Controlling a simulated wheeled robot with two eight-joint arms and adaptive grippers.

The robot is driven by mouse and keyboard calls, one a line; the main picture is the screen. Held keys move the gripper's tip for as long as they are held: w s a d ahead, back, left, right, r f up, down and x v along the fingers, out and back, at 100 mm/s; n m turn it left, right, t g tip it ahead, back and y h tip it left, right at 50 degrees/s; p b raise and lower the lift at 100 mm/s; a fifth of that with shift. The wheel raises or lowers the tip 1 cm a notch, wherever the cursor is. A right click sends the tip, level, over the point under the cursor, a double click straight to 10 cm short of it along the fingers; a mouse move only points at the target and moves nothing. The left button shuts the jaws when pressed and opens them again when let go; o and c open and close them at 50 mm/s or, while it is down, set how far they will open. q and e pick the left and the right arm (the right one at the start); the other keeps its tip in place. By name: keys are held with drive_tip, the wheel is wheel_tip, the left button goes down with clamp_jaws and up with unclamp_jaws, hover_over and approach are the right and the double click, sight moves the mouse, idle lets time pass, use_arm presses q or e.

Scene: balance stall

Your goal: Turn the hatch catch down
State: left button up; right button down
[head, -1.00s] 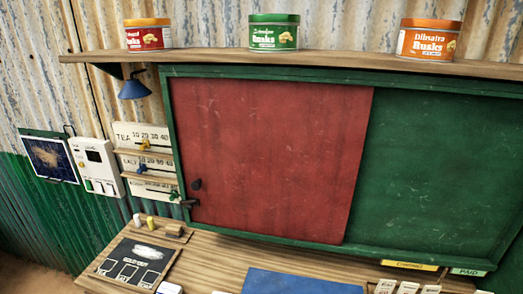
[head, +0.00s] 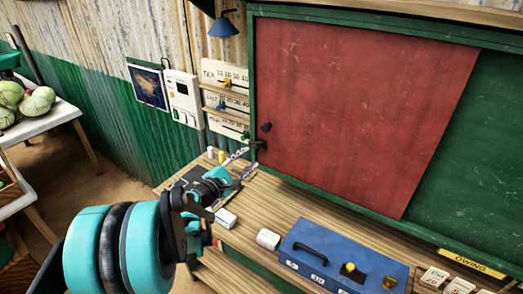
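Just below the knob, the small dark hatch catch (head: 258,145) lies roughly level across the panel's left edge. My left gripper (head: 250,159) reaches in from the lower left, over the counter. Its two fingers look spread, with nothing between them. The fingertips are close below and left of the catch; whether they touch it is hard to tell. My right gripper is out of view.
On the wooden counter (head: 300,205) are a dark slate board partly behind my gripper, white blocks and a blue box (head: 335,262) with a handle. Price slats (head: 226,102) with small pegs hang left of the hatch. A vegetable table (head: 45,118) stands at far left.

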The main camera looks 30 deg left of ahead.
sight(256, 149)
use_arm(q)
drive_tip(key=shift+n, duration=0.4)
drive_tip(key=w, duration=0.2)
drive_tip(key=w+b, duration=0.1)
drive_tip(key=w, duration=0.3)
drive_tip(key=shift+w+a, duration=0.1)
drive_tip(key=shift+a, duration=0.15)
drive_tip(key=shift+w+r+y+b, duration=0.1)
drive_tip(key=shift+w+y+b, duration=0.2)
drive_tip(key=shift+w, duration=0.45)
clamp_jaws()
